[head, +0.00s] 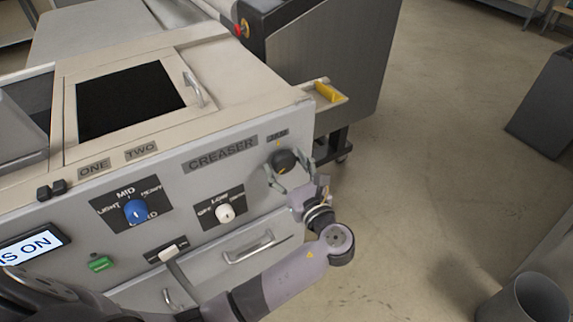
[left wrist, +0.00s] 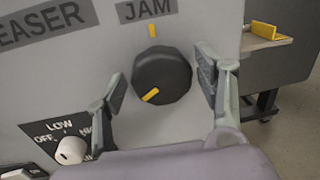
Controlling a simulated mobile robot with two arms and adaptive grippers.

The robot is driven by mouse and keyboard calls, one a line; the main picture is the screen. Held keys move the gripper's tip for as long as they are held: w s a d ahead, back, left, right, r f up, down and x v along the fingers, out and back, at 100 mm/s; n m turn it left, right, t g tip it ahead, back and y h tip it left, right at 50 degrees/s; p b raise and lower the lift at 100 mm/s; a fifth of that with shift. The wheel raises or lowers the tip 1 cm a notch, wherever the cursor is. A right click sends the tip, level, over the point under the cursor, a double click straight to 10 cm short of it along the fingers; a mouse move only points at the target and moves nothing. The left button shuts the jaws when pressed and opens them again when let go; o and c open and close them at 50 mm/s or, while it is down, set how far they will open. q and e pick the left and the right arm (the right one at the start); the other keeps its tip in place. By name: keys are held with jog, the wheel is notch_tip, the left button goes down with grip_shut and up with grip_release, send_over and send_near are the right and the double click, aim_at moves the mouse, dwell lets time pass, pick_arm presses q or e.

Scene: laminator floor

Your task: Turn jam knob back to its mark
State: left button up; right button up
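The black jam knob (left wrist: 161,76) sits on the grey front panel under the JAM label (left wrist: 147,9). Its yellow pointer line (left wrist: 150,96) points to the lower left. The yellow mark (left wrist: 152,31) is on the panel straight above the knob. In the head view the knob (head: 285,161) is at the panel's upper right corner. My left gripper (left wrist: 162,90) is open, with one finger on each side of the knob. A gap shows between each finger and the knob. My right gripper is not in view.
A white LOW knob (head: 225,212), a blue MID knob (head: 136,211) and a white lever switch (head: 172,251) are on the same panel. A drawer handle (head: 249,247) is below. A yellow piece (head: 326,91) lies on a side tray.

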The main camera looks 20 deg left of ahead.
pick_arm(q)
jog(key=c, duration=0.9)
jog(key=shift+o, duration=0.2)
jog(key=shift+f+n, duration=0.1)
jog(key=shift+n, duration=0.3)
jog(key=n+b, duration=0.2)
jog(key=n, duration=0.1)
jog(key=shift+a+f, duration=0.1)
jog(key=shift+n+y+b, duration=0.4)
jog(key=shift+n+b, duration=0.65)
jog(key=shift+n, duration=0.65)
jog(key=o, duration=1.1)
jog(key=shift+o, duration=0.2)
